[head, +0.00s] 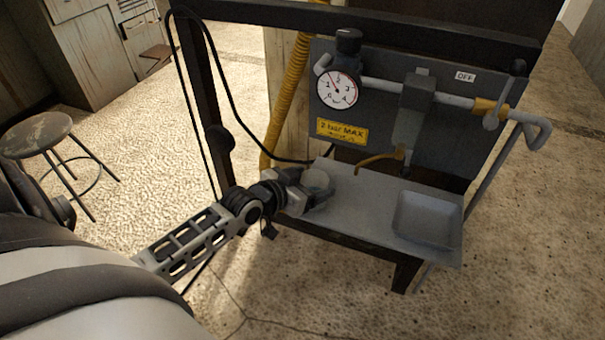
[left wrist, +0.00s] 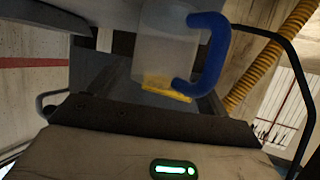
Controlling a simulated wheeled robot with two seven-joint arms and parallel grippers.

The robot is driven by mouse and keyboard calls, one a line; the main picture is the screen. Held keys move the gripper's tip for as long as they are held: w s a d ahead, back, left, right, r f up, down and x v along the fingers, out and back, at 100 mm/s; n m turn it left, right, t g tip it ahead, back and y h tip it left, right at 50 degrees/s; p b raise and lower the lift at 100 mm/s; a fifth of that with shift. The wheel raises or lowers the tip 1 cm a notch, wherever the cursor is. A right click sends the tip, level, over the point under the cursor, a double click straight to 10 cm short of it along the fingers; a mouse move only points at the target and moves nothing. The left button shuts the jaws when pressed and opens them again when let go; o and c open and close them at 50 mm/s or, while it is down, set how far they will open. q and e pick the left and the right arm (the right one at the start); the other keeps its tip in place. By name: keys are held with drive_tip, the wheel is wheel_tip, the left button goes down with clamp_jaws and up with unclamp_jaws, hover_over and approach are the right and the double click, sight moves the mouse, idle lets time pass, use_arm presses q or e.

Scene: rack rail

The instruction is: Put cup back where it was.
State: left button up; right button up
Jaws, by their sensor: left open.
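The cup (head: 318,180) is pale and translucent. In the head view it is at the left end of the grey shelf (head: 365,197), partly hidden by my gripper. The left wrist view shows the cup (left wrist: 163,45) with its blue handle (left wrist: 212,50) on the right side. My left gripper (head: 309,194) is open at the cup, with its fingers close around it. I cannot tell whether they touch it. A yellow patch shows at the cup's end in the wrist view; I cannot tell whether it is inside or behind. My right gripper is not in view.
A grey tray (head: 428,220) is on the shelf's right part. Above are a gauge (head: 338,88), a pipe with a yellow-collared valve (head: 490,107) and a curved yellow spout (head: 378,160). A dark frame post (head: 205,100) and a black cable stand left. The shelf's middle is clear.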

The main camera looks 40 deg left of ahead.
use_arm(q)
drive_tip(key=p+v, duration=0.2)
drive_tip(key=v, duration=1)
drive_tip(key=s+d+f+g+p, duration=0.1)
drive_tip(key=s+d, duration=0.2)
drive_tip(key=d, duration=0.5)
drive_tip(key=s+d+f+g+h+p, duration=0.1)
drive_tip(key=s+d+p, duration=0.1)
drive_tip(key=d, duration=0.7)
drive_tip(key=shift+s+d+f+h, duration=0.3)
drive_tip(key=shift+s+f, duration=0.05)
drive_tip(key=shift+s, duration=0.5)
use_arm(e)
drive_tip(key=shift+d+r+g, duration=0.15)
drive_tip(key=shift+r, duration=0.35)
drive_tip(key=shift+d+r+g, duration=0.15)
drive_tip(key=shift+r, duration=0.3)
use_arm(q)
drive_tip(key=shift+c, duration=0.2)
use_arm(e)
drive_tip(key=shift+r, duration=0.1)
